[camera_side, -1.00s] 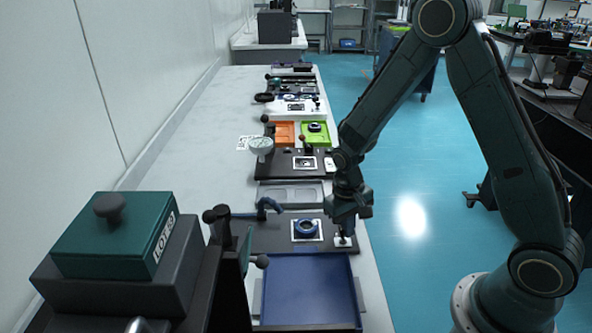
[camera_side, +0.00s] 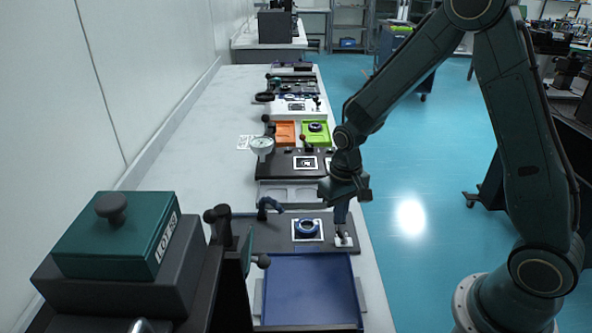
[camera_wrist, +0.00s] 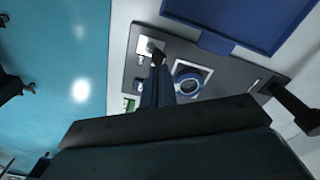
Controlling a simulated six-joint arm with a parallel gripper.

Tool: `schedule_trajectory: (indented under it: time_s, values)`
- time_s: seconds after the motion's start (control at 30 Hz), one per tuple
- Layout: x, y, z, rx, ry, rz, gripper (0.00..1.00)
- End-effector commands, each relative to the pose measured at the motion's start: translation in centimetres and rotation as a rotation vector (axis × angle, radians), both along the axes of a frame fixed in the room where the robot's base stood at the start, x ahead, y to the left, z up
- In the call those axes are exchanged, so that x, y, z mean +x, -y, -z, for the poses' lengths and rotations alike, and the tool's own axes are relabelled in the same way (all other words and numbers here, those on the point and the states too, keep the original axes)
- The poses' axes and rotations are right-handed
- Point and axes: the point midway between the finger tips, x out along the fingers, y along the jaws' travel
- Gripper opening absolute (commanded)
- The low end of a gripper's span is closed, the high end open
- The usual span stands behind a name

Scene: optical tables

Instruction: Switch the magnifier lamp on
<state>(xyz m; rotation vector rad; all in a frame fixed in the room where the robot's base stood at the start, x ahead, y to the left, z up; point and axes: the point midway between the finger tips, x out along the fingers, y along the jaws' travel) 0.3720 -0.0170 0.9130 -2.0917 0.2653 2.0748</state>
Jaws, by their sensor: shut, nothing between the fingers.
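A dark base plate (camera_side: 262,235) on the bench carries a blue ring-shaped part (camera_side: 307,228) on a white square, which looks like the magnifier. The ring also shows in the wrist view (camera_wrist: 188,80). A small switch with a dark lever sits on a white plate (camera_side: 343,241) at the right end of the base, also in the wrist view (camera_wrist: 150,47). My gripper (camera_side: 341,222) is shut and empty, pointing down just above the switch. In the wrist view its fingertips (camera_wrist: 158,62) overlap the lever, so I cannot tell contact or the lever's position. No lamp glow is clear.
A blue tray (camera_side: 308,290) lies in front of the base plate, and a grey tray (camera_side: 290,193) behind it. A dark post with ball knobs (camera_side: 222,222) stands to the left. A green box (camera_side: 115,240) is front left. Open floor lies right.

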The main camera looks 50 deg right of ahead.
Motion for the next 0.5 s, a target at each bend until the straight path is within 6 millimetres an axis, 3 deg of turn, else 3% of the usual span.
schedule_trajectory:
  time_s: [0.5]
  values:
    - [-0.4,0.4,-2.0,-0.002,-0.007,0.005,0.00]
